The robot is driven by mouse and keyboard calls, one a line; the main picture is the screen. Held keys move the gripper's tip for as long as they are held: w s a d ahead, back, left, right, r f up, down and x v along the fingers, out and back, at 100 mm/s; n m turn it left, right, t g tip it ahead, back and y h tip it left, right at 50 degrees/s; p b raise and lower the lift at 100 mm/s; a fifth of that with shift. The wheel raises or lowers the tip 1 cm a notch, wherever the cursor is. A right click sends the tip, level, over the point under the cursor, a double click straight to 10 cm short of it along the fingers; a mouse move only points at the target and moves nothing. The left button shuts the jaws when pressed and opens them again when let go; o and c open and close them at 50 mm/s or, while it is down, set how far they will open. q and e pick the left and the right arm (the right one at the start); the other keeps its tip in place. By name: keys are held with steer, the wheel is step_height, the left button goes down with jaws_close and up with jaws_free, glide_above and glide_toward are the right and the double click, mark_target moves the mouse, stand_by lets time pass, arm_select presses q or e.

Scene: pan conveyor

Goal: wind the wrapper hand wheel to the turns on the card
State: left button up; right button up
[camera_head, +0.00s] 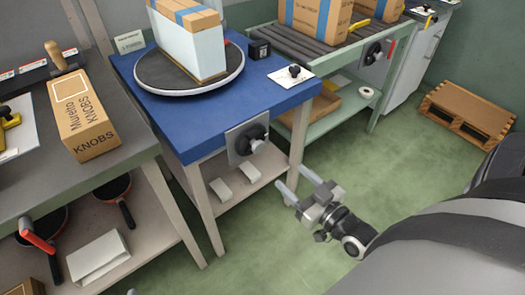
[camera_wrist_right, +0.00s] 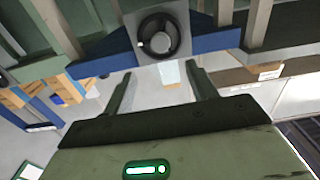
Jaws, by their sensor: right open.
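The black hand wheel (camera_head: 249,140) with its knob sits on a grey plate on the front of the blue wrapper table (camera_head: 190,132). It also shows in the right wrist view (camera_wrist_right: 158,37), beyond the fingertips. On the table a round turntable (camera_head: 160,88) carries a white-wrapped box (camera_head: 192,50).
A grey bench (camera_head: 120,155) with a KNOBS box (camera_head: 82,115) stands left. A roller conveyor (camera_head: 300,45) with boxes and another hand wheel (camera_head: 377,52) stands behind right. A wooden pallet (camera_head: 468,110) lies on the floor. Floor right of the blue table is clear.

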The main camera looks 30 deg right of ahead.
mark_target(260, 149)
steer(key=w, duration=0.8)
steer(key=w+a+b, duration=0.1)
steer(key=w, duration=0.3)
steer(key=shift+w, duration=0.3)
steer(key=c, duration=1)
steer(key=shift+m, duration=2.2)
